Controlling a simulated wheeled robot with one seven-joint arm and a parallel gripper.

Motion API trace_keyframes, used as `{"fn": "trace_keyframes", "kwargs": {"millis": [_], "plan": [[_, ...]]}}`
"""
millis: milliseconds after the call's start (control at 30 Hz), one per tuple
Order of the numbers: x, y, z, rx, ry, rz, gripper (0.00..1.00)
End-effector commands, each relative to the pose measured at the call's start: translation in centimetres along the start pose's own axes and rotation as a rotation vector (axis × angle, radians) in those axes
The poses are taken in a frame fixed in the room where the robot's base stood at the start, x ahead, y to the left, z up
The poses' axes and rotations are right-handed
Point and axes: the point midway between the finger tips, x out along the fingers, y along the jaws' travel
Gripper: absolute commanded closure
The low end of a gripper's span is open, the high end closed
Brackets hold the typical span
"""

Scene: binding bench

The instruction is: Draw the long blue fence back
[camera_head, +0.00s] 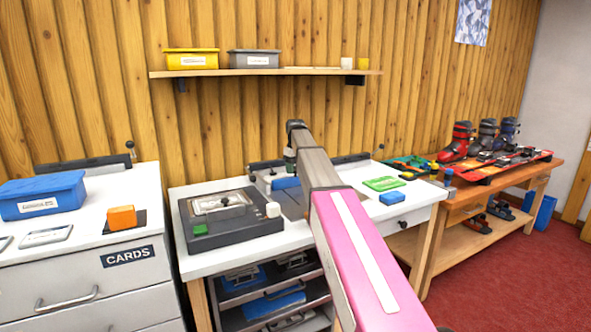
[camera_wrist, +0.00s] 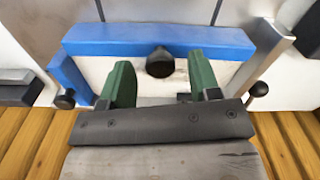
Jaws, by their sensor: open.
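The long blue fence (camera_wrist: 105,40) runs across the upper part of the wrist view, with a round black knob (camera_wrist: 160,62) at its middle. In the head view a short part of the blue fence (camera_head: 285,182) shows beside my arm, which hides the rest. My gripper (camera_wrist: 159,72) has two green fingers, open, one on each side of the knob with gaps between. They hold nothing. A shorter blue piece (camera_wrist: 70,78) stands at the left, near one end of the long fence.
A grey metal piece (camera_wrist: 262,50) and a small black knob (camera_wrist: 258,90) are at the right of the wrist view. On the bench (camera_head: 240,256) are a dark device (camera_head: 228,227), a green pad (camera_head: 383,184) and a blue block (camera_head: 392,198). A wood-slatted wall (camera_head: 120,90) stands behind.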

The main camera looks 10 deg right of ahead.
Motion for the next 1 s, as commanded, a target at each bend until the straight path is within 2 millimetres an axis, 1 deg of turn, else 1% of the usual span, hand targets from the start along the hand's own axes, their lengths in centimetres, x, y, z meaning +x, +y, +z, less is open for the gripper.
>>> {"fn": "trace_keyframes", "kwargs": {"millis": [267,300,367,400,467,633,767,867,1000], "plan": [[0.2,0.0,0.0,0.0,0.0,0.0,0.43],[0.2,0.0,0.0,0.0,0.0,0.0,0.47],[0.2,0.0,0.0,0.0,0.0,0.0,0.66],[0.2,0.0,0.0,0.0,0.0,0.0,0.79],[0.2,0.0,0.0,0.0,0.0,0.0,0.99],[0.2,-0.1,0.2,0.0,0.0,0.0,1.0],[0.2,-0.4,1.7,0.001,0.0,0.0,1.0],[0.3,-1.0,3.9,0.001,0.0,0.0,1.0],[0.3,-2.0,7.9,0.002,0.0,0.001,1.0]]}}
